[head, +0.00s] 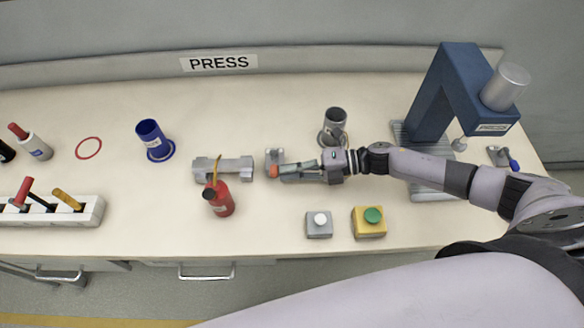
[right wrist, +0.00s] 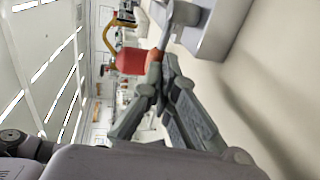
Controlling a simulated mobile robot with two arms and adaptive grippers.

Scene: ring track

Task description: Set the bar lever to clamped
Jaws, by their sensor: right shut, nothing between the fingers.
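A small grey clamp with an orange-tipped lever (head: 273,160) stands on the bench, just right of a grey bar (head: 237,168) lying in a holder. I take it to be the bar lever. My right gripper (head: 284,174) reaches in from the right, shut and empty, its fingertips right beside the orange tip. In the right wrist view the fingertips (right wrist: 152,82) are close together, next to the orange tip (right wrist: 155,56) and the grey lever arm (right wrist: 172,22). I cannot tell whether they touch it. The lever's exact angle is partly hidden. My left gripper does not show.
A red bottle with a yellow spout (head: 221,201) stands in front of the bar. A grey cup (head: 335,123) is behind my right gripper. A grey box with a white button (head: 319,222) and a yellow box with a green button (head: 369,228) are in front. The blue press (head: 447,90) stands right.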

